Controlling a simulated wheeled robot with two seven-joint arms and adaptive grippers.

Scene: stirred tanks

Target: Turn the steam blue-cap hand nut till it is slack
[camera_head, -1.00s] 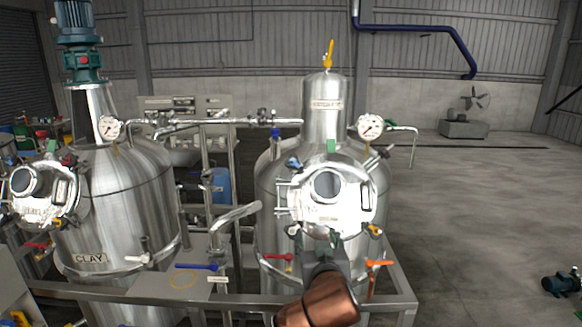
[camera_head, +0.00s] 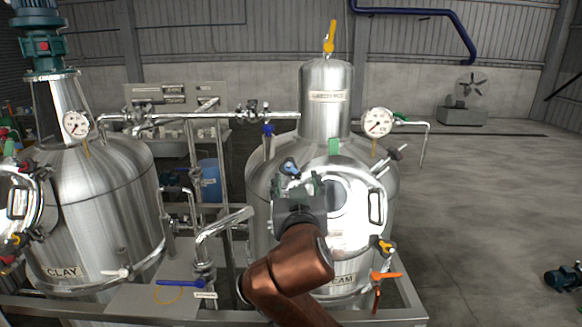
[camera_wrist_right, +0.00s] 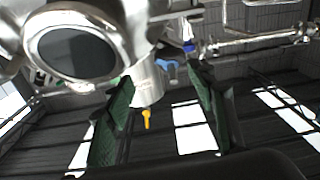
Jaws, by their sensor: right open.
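The steam tank (camera_head: 265,225) stands right of centre in the head view, its nameplate partly hidden by my arm. The blue-cap hand nut (camera_head: 290,166) is at the upper left of its round bright hatch (camera_head: 355,215). My right gripper (camera_head: 298,184) is open and empty, just below the blue cap, its green-padded fingers pointing up toward it. In the right wrist view a light-blue part, likely the same cap (camera_wrist_right: 168,69), shows between the open fingers (camera_wrist_right: 163,95), beyond their tips. Whether a finger touches it, I cannot tell. My left gripper is out of view.
A yellow-cap nut (camera_head: 381,245) and a hatch handle (camera_head: 376,207) are on the hatch's right. A gauge (camera_head: 377,123) and a blue-handled valve (camera_head: 267,131) stand above. Pipes (camera_head: 222,222) and the clay tank (camera_head: 95,215) are left. Open floor (camera_head: 490,220) lies right.

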